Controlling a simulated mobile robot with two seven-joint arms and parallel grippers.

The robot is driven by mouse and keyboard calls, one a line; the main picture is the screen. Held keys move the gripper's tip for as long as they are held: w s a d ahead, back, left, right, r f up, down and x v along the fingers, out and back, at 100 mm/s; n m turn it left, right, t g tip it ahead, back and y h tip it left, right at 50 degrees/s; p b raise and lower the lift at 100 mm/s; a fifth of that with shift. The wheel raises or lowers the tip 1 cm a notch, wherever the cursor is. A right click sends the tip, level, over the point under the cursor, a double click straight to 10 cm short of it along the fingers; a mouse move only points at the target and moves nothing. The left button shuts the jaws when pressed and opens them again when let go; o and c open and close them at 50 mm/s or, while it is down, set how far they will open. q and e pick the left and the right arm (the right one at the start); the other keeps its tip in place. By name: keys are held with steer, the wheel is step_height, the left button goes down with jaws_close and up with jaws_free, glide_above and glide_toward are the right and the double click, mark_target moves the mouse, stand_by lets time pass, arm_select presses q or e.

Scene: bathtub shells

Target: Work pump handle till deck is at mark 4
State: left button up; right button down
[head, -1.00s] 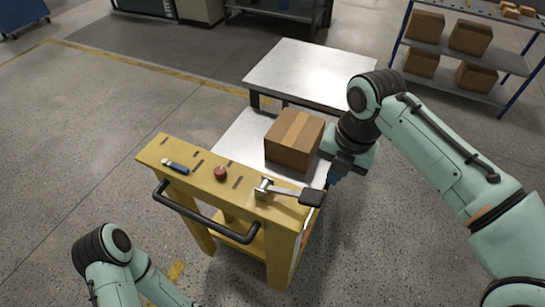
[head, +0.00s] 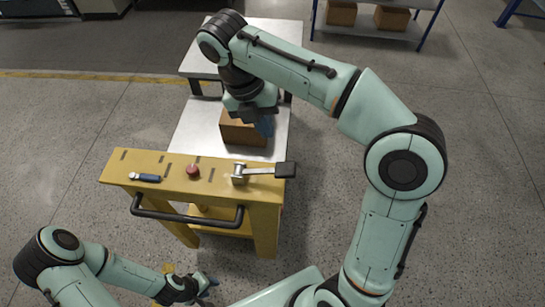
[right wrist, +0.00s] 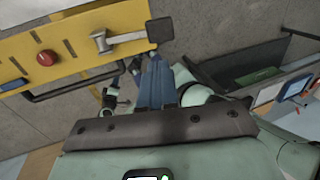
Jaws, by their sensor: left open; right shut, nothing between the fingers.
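The pump handle (head: 268,171), a metal lever with a black pad, lies nearly level on the right end of the yellow frame (head: 150,161), pointing right. The silver deck (head: 190,135) behind the frame carries a cardboard box (head: 240,135), partly hidden by my right arm. My right gripper (head: 266,126) is shut and empty, above and behind the handle, in front of the box. In the right wrist view its blue fingers (right wrist: 156,85) are together, beside the black pad (right wrist: 159,30) and apart from it. My left gripper (head: 207,284) is open and empty below the frame. No numbered marks are readable.
A red knob (head: 193,170) and a blue-handled lever (head: 145,178) sit on the frame's top. A black push bar (head: 185,216) runs along its front. A pale table (head: 195,64) stands behind the deck. Shelves with boxes (head: 375,30) are farther back. Floor to the left is clear.

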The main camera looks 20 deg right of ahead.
arm_select(q)
steer(key=shift+s+d, duration=0.1)
steer(key=shift+s, duration=0.1)
arm_select(e)
steer(key=shift+s+d, duration=0.15)
steer(key=shift+s, duration=0.1)
steer(key=shift+f, duration=0.15)
steer(key=b, duration=0.2)
glide_toward(286, 169)
steer(key=x, duration=0.6)
steer(key=shift+s, duration=0.15)
steer(key=shift+f, duration=0.45)
arm_select(q)
steer(key=shift+g, duration=0.3)
steer(key=s+f, duration=0.3)
steer(key=shift+s, duration=0.15)
arm_select(e)
steer(key=shift+d, duration=0.1)
